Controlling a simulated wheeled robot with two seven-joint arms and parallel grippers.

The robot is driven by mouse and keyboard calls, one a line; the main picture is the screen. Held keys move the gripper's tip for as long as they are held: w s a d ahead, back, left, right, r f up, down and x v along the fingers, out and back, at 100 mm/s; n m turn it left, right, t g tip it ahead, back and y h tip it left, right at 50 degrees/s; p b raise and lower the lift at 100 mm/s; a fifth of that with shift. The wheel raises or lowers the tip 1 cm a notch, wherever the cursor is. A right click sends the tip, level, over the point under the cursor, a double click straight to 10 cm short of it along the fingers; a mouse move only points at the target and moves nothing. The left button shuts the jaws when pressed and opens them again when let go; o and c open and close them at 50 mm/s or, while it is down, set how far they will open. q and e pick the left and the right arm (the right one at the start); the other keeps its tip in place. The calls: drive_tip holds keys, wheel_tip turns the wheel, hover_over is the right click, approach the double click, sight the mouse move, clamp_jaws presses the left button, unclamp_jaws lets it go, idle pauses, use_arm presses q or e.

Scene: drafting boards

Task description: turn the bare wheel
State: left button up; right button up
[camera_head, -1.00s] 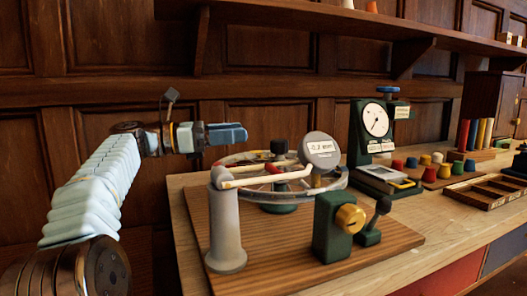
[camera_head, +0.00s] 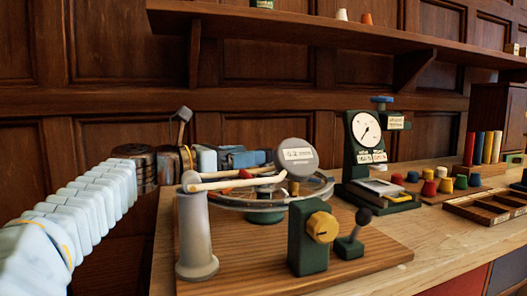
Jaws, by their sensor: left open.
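A clear-rimmed wheel (camera_head: 318,190) lies flat on a green hub (camera_head: 264,217) above a wooden board. A pale bar reaches over it from a grey post (camera_head: 196,235) to a round grey head (camera_head: 296,155) with a small readout label. A red part shows under the bar. My left gripper (camera_head: 257,158) is open, with blue fingers, at the far left side of the wheel, behind the bar and near the grey head. Whether it touches the rim cannot be told. My right gripper is not in view.
A green block with a yellow knob (camera_head: 322,227) and a black-knobbed lever (camera_head: 352,238) stand in front of the wheel. A dial gauge stand (camera_head: 366,150), coloured pegs (camera_head: 445,185) and a compartment tray (camera_head: 490,206) are to the right.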

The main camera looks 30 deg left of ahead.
sight(264, 149)
use_arm(q)
drive_tip(key=x, duration=0.5)
drive_tip(key=shift+w+d+p, duration=0.2)
drive_tip(key=shift+w+p, duration=0.1)
drive_tip(key=shift+p, duration=0.1)
clamp_jaws()
